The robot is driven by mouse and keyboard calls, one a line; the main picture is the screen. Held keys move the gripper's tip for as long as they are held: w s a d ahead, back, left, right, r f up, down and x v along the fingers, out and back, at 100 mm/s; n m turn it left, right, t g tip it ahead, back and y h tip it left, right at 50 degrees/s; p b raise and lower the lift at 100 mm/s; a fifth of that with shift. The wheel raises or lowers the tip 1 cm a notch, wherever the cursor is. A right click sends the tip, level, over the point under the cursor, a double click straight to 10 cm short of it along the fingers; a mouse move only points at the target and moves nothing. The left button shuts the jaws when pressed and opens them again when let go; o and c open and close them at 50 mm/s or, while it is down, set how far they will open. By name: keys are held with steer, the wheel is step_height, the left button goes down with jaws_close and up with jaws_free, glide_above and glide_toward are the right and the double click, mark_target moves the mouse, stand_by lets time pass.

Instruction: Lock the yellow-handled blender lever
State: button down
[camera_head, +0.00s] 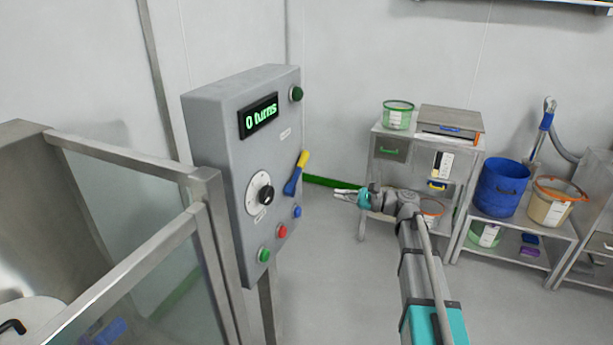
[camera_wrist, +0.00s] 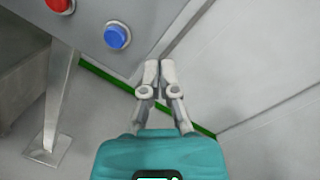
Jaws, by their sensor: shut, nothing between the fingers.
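The lever (camera_head: 296,173) has a yellow grip on a blue arm and is mounted on the right part of the grey control panel (camera_head: 222,135). It slants, with its yellow end up and to the right. My gripper (camera_head: 338,192) is to the right of the panel, apart from the lever and a little lower than its yellow end. In the wrist view my gripper (camera_wrist: 159,66) is shut with nothing between its fingers. The lever is not visible in the wrist view.
The panel carries a display (camera_head: 259,116) reading "0 turns", a black knob (camera_head: 265,194), and green, red and blue buttons (camera_wrist: 117,36). A glass-sided guard (camera_head: 130,250) stands at left. Shelves (camera_head: 430,135) with tubs stand behind my arm. Floor between is clear.

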mark_target(298, 173)
steer(key=w+r+m+y, duration=0.1)
steer(key=w+d+r+t+y+b, duration=0.1)
steer(key=shift+w+d+m, duration=0.15)
steer(key=shift+w+m, duration=0.15)
steer(key=shift+m, duration=0.1)
steer(key=shift+a, duration=0.2)
steer(key=a+r+p, duration=0.5)
steer(key=a, duration=0.5)
steer(key=shift+w+r+p, duration=0.15)
steer(key=shift+r+p, duration=0.1)
steer(key=shift+p, duration=0.1)
stand_by(0.4)
